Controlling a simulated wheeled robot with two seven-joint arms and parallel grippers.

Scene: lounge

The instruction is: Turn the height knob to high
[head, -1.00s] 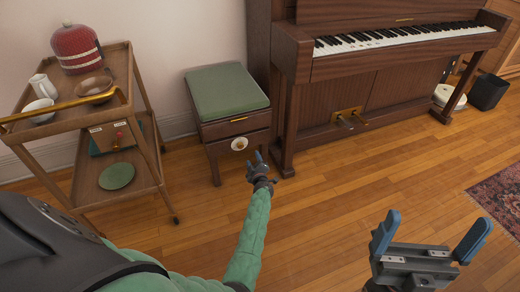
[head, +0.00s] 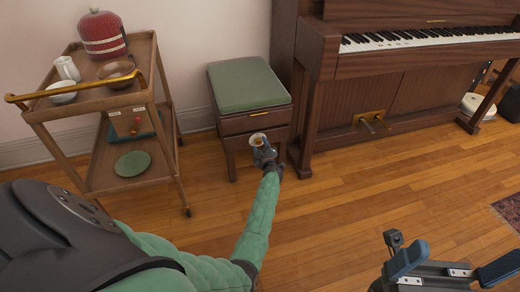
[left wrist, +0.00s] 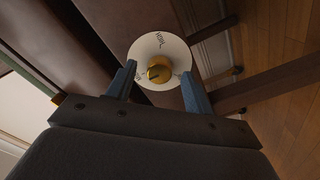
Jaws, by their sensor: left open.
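The piano stool (head: 249,88) has a green padded seat and a brown wooden body. On its front is a white round dial plate (left wrist: 150,44) with a brass height knob (left wrist: 160,70) at its centre. The plate also shows in the head view (head: 257,136), partly covered by my left gripper (head: 263,153). In the left wrist view my left gripper (left wrist: 160,78) is open, with one blue finger on each side of the knob. Contact cannot be told. Dark lettering on the plate is too small to read surely. My right gripper (head: 455,264) is open and empty, over the floor.
The wooden floor (head: 340,205) in front is clear. A rug (head: 510,212) lies at far right.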

